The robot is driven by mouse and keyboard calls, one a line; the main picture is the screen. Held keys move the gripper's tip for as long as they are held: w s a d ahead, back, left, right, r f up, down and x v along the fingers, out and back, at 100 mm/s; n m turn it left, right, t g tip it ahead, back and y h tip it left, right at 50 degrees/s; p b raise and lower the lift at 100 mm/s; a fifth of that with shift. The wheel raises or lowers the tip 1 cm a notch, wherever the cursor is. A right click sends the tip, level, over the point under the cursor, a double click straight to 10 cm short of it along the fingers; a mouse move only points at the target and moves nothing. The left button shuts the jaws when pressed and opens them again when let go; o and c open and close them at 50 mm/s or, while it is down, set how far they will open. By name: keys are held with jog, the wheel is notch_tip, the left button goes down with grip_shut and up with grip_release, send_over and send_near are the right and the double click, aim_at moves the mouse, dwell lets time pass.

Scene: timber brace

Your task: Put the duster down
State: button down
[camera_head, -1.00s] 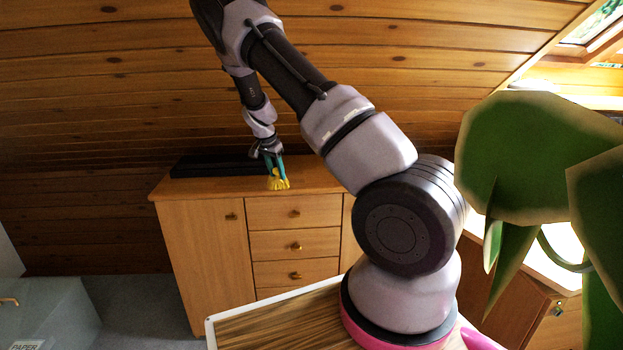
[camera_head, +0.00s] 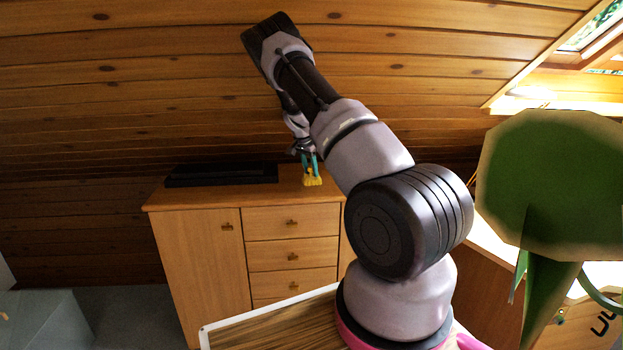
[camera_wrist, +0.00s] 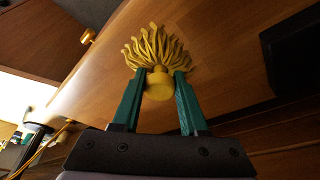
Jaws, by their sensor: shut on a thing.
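The duster (camera_wrist: 158,55) is yellow, with a bushy head of strands and a round base (camera_wrist: 159,86). My gripper (camera_wrist: 160,75) has green fingers, shut on the round base from both sides, in the wrist view. The strands point away from the gripper. In the head view the duster (camera_head: 313,180) shows under my gripper (camera_head: 311,166), over the right part of the wooden cabinet's top (camera_head: 215,196). I cannot tell whether the duster touches the cabinet top.
A flat black object (camera_head: 222,174) lies on the left part of the cabinet top; it also shows in the wrist view (camera_wrist: 292,50). The sloping plank wall (camera_head: 130,90) rises behind.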

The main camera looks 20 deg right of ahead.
aim_at(310, 172)
jog(key=shift+w+d, duration=0.15)
jog(key=shift+d, duration=0.1)
jog(key=shift+f, duration=1.75)
jog(key=shift+f, duration=0.15)
jog(key=shift+c, duration=2.2)
grip_release()
